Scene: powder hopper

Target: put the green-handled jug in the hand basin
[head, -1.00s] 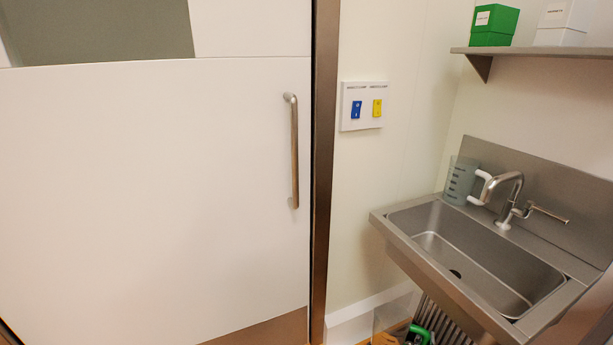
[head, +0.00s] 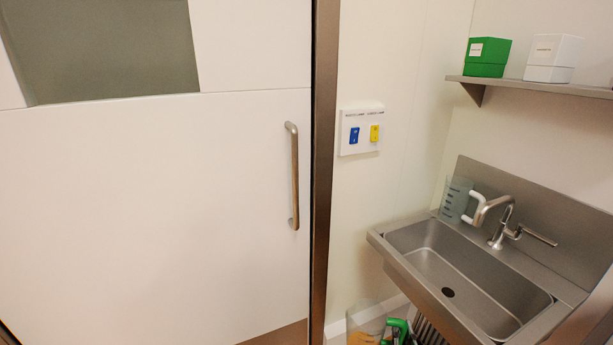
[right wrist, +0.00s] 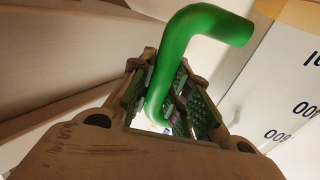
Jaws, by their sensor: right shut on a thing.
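The green-handled jug (head: 367,314) is at the bottom edge of the head view, a clear vessel in front of the basin's left side, partly cut off. In the right wrist view, my right gripper (right wrist: 165,82) is shut on its green handle (right wrist: 205,25). The jug's wall with dark measuring marks (right wrist: 292,85) shows at the right there. The hand basin (head: 455,270) is a steel trough on the wall at the right. Its bowl is empty, with a dark drain. The jug is outside it, near and below its front left corner. My left gripper is out of view.
Another clear jug with a white handle (head: 455,200) stands on the basin's back left ledge, beside the tap (head: 500,215). A shelf (head: 540,87) above holds a green box (head: 488,57) and a white box (head: 553,58). A door (head: 160,210) fills the left.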

